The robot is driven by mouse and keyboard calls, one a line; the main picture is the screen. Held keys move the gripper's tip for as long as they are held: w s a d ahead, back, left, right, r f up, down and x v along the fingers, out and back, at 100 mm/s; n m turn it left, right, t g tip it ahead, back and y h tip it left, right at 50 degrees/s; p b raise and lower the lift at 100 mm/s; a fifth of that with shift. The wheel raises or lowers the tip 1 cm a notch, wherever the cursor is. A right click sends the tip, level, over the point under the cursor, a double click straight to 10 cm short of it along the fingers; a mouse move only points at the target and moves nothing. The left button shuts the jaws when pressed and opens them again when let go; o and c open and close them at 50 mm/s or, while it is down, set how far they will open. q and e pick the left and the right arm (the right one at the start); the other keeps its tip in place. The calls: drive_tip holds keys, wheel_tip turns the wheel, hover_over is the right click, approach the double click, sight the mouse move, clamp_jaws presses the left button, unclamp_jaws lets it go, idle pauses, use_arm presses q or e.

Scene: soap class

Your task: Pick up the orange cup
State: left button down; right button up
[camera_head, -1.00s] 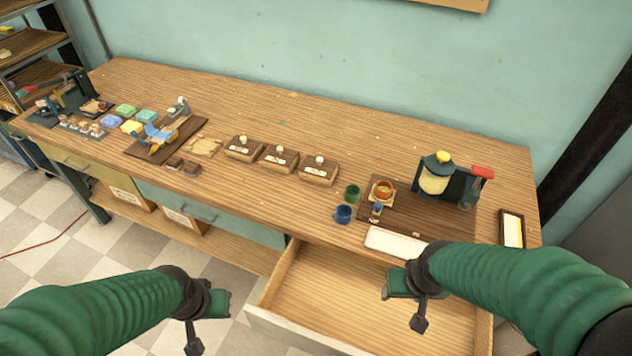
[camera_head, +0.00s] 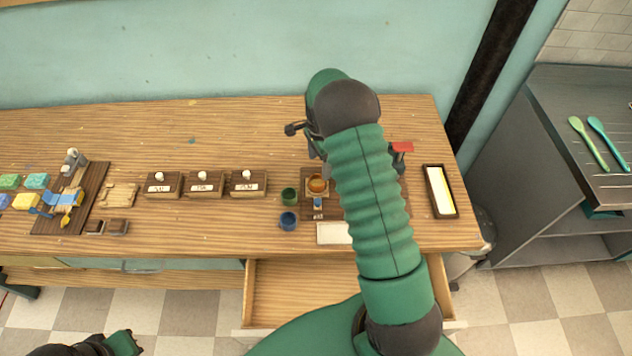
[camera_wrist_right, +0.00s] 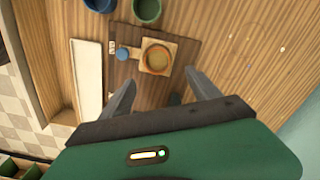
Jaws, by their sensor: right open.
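The orange cup (camera_head: 317,184) stands on a small light wooden square on the dark board, just left of my right forearm. In the right wrist view the orange cup (camera_wrist_right: 157,58) shows from above, beyond and between the two fingers. My right gripper (camera_head: 300,131) is raised over the back of the table, behind the cup. In the wrist view the right gripper (camera_wrist_right: 160,90) is open, with nothing between its fingers. My left gripper (camera_head: 122,343) is low at the bottom left, away from the table; its jaws are not clear.
A green cup (camera_head: 289,196) and a blue cup (camera_head: 288,221) stand left of the board. A white tray (camera_head: 333,233) lies in front. My right arm hides much of the dark board (camera_head: 396,212). An open drawer (camera_head: 285,290) juts out below. The table's back middle is clear.

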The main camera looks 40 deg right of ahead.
sight(318, 185)
drive_tip(key=f, duration=0.2)
drive_tip(key=shift+w+d+f, duration=0.2)
drive_tip(key=shift+w+f, duration=0.1)
drive_tip(key=shift+f, duration=0.1)
drive_tip(key=f, duration=0.1)
drive_tip(key=a+f+p, duration=0.1)
drive_tip(key=s+f, duration=0.1)
drive_tip(key=f, duration=0.1)
drive_tip(key=shift+a+f+p, duration=0.1)
drive_tip(key=shift+a+p, duration=0.05)
drive_tip(key=shift+p, duration=0.25)
drive_tip(key=shift+w+f, duration=0.2)
drive_tip(key=shift+f, duration=0.1)
drive_tip(key=c, duration=0.3)
drive_tip(key=shift+s+d, duration=0.1)
drive_tip(key=shift+d, duration=0.15)
drive_tip(key=c, duration=0.5)
use_arm(q)
drive_tip(key=shift+w+r, duration=0.15)
drive_tip(key=shift+r, duration=0.75)
use_arm(e)
drive_tip(key=shift+a, duration=0.15)
drive_tip(key=c, duration=0.6)
drive_tip(key=shift+r, duration=0.15)
